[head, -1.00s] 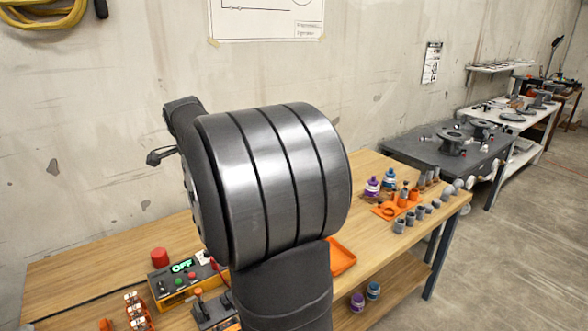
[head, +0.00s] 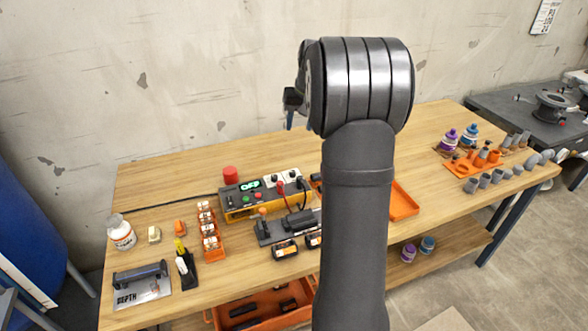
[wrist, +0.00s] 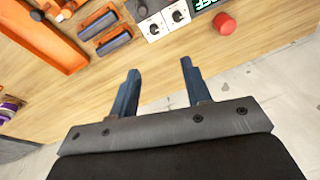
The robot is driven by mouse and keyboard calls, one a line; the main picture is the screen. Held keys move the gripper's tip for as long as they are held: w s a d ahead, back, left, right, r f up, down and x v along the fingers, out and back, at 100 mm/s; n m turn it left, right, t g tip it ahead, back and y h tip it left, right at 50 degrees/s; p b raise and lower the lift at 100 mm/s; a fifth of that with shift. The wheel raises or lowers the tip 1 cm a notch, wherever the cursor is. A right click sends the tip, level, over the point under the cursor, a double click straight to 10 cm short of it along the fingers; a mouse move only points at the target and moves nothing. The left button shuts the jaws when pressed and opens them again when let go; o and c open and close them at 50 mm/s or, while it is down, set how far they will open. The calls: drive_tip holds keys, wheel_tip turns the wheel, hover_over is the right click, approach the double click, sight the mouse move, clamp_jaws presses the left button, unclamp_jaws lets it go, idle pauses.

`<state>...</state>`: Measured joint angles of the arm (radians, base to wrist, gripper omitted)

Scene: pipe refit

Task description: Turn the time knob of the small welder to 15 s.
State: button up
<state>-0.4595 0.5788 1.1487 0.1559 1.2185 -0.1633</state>
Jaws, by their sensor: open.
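The small welder (head: 240,208) is a yellow and grey box on the bench, with a lit green display (head: 251,185) reading OFF. Two white panels with dark knobs (head: 274,180) are at its back right. In the wrist view the two knobs (wrist: 154,29) (wrist: 178,16) are at the top, beyond the fingertips. I cannot read their labels, nor tell which is the time knob. My gripper (wrist: 158,77) is open and empty, its two blue fingers apart from the knobs. In the head view my arm hides most of it.
A red cylinder (head: 230,174) stands behind the welder. A black clamp tool (head: 290,224) with levers and red cables is in front. An orange rack (head: 210,232) is to the left. An orange tray (head: 405,203) lies to the right. The bench's back left is clear.

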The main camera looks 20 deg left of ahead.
drive_tip(key=w+d+f+n+g+y, duration=0.15)
drive_tip(key=w+f+n, duration=0.35)
drive_tip(key=n, duration=0.8)
approach(292, 171)
drive_tip(key=shift+y, duration=0.25)
drive_tip(key=x, duration=0.8)
drive_tip(key=shift+d+f, duration=0.2)
drive_tip(key=shift+f, duration=0.1)
clamp_jaws()
